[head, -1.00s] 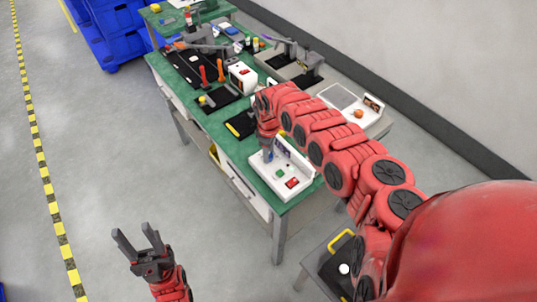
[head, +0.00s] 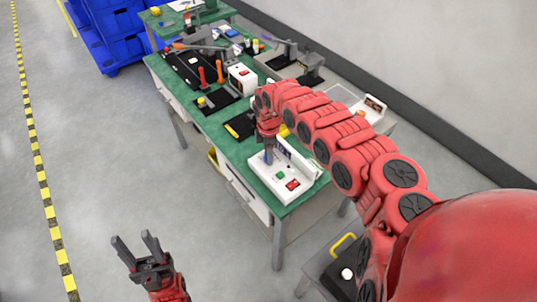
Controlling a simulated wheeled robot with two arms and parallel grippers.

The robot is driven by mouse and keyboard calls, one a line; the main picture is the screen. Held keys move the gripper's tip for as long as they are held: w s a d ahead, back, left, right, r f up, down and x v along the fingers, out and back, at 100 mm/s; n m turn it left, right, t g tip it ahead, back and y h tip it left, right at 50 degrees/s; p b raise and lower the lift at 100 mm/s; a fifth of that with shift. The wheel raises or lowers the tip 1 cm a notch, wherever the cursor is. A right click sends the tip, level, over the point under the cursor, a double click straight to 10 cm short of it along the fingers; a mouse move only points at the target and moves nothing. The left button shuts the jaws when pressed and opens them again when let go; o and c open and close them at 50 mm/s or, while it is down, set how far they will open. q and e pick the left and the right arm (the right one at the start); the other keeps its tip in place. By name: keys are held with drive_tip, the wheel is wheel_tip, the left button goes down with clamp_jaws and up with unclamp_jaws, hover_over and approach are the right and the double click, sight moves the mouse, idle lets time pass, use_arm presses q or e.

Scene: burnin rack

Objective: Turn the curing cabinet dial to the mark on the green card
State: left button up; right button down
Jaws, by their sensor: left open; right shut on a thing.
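A white unit (head: 272,187) with an upright back panel, a green patch and a red switch (head: 292,184) sits at the near end of the green bench. My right gripper (head: 268,158) points down at the left part of this unit. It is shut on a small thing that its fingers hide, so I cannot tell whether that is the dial. No dial mark or separate green card can be made out. My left gripper (head: 137,250) is open and empty over the floor, away from the bench.
Black mats with tools and a white box (head: 242,78) with a red switch lie further back on the green bench (head: 215,122). My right arm crosses over the bench's right side. A grey side table with a black tray (head: 338,279) stands at the lower right.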

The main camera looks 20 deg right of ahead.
idle(0.3)
drive_tip(key=shift+c, duration=2.3)
unclamp_jaws()
wheel_tip(320, 180, up, 17)
drive_tip(key=b, duration=0.4)
drive_tip(key=shift+r, duration=0.2)
drive_tip(key=shift+f, duration=0.1)
